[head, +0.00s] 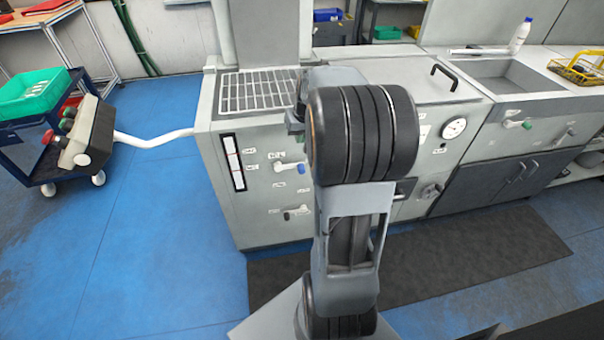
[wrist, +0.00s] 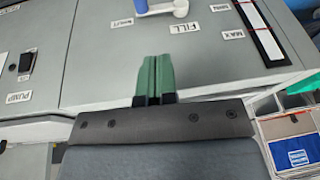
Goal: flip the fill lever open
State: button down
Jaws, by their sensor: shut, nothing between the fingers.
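The fill lever is a small valve with a white body and a blue handle (head: 301,168) on the front panel of the grey machine, left of my arm in the head view. In the wrist view, its white body and blue end (wrist: 141,6) show at the top edge, partly cut off, beside a FILL label (wrist: 184,27). My gripper (wrist: 153,60) has green fingers pressed together with nothing between them. In the wrist view they point towards the lever, with a gap between.
A second lever (head: 295,211) with a dark handle sits lower on the same panel. A level gauge strip (head: 235,162) is left of the levers. A PUMP switch (wrist: 27,62) shows in the wrist view. A cart (head: 60,150) stands at left; blue floor (head: 165,240) there is clear.

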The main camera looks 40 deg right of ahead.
send_near(303, 167)
jog(key=shift+m, duration=0.4)
jog(key=shift+b+x, duration=1.4)
jog(key=shift+x, duration=2.05)
jog(key=shift+d, duration=0.15)
